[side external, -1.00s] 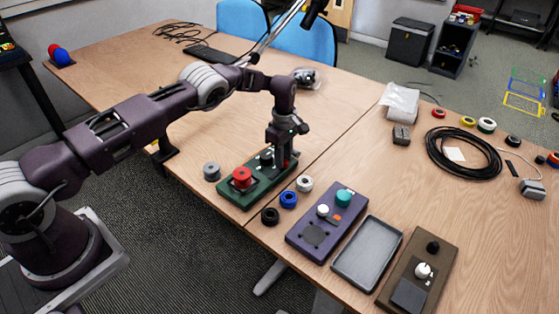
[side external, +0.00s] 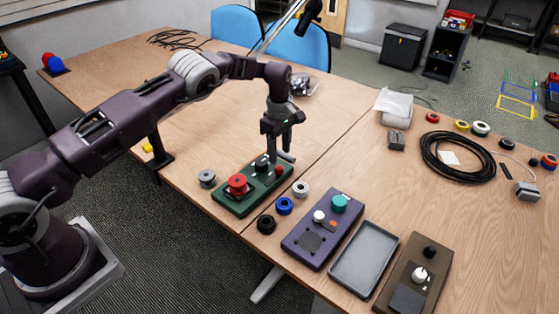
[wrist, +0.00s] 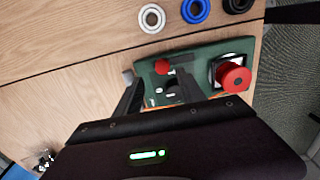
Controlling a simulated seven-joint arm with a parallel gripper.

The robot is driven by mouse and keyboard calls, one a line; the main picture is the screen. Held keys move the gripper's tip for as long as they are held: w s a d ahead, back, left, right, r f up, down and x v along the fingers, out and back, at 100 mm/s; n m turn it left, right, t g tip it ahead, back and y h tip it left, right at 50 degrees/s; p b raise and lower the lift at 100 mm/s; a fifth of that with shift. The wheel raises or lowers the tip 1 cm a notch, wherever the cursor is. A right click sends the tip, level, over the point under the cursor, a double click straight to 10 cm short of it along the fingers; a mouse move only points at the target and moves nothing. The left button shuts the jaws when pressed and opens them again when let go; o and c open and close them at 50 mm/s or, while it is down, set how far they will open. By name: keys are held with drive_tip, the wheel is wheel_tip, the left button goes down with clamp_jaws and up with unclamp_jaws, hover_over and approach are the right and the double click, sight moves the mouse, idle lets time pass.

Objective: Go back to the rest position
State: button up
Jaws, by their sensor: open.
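My gripper (side external: 279,157) is just above the far end of a green control box (side external: 238,202) on the table. In the wrist view my gripper (wrist: 158,88) has its two fingers apart with nothing between them, over the green box (wrist: 200,62). The box carries a large red button (side external: 238,184), which also shows in the wrist view (wrist: 233,76), and a smaller red knob (wrist: 162,67). A dark part stands near the box's middle. Part of the box is hidden behind my fingers in both views.
Grey (side external: 207,178), blue (side external: 284,206), white (side external: 300,188) and black (side external: 266,224) rolls lie around the box. A purple box (side external: 322,228), a grey tray (side external: 364,262) and a brown box (side external: 415,276) stand to the right. A black cable coil (side external: 458,158) lies farther right. The table behind my gripper is largely clear.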

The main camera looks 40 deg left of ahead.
drive_tip(key=shift+r, duration=0.9)
wheel_tip(320, 180, up, 14)
drive_tip(key=s+m+t, duration=0.1)
drive_tip(key=s+m, duration=0.1)
drive_tip(key=s+d+r+m+t, duration=0.2)
drive_tip(key=s+r+m, duration=0.4)
drive_tip(key=s+r, duration=0.9)
drive_tip(key=s+d+r+m+t, duration=0.1)
drive_tip(key=s+r+m, duration=0.1)
drive_tip(key=s, duration=0.4)
drive_tip(key=s+d+r+m, duration=0.1)
drive_tip(key=s+r+m, duration=0.15)
drive_tip(key=s, duration=0.45)
drive_tip(key=s+f+m, duration=0.2)
drive_tip(key=s, duration=0.4)
drive_tip(key=s+f+m+t, duration=0.1)
drive_tip(key=s+f+m, duration=0.2)
drive_tip(key=s, duration=0.3)
drive_tip(key=shift+s+t, duration=0.2)
drive_tip(key=shift+t, duration=0.1)
drive_tip(key=shift+m, duration=0.25)
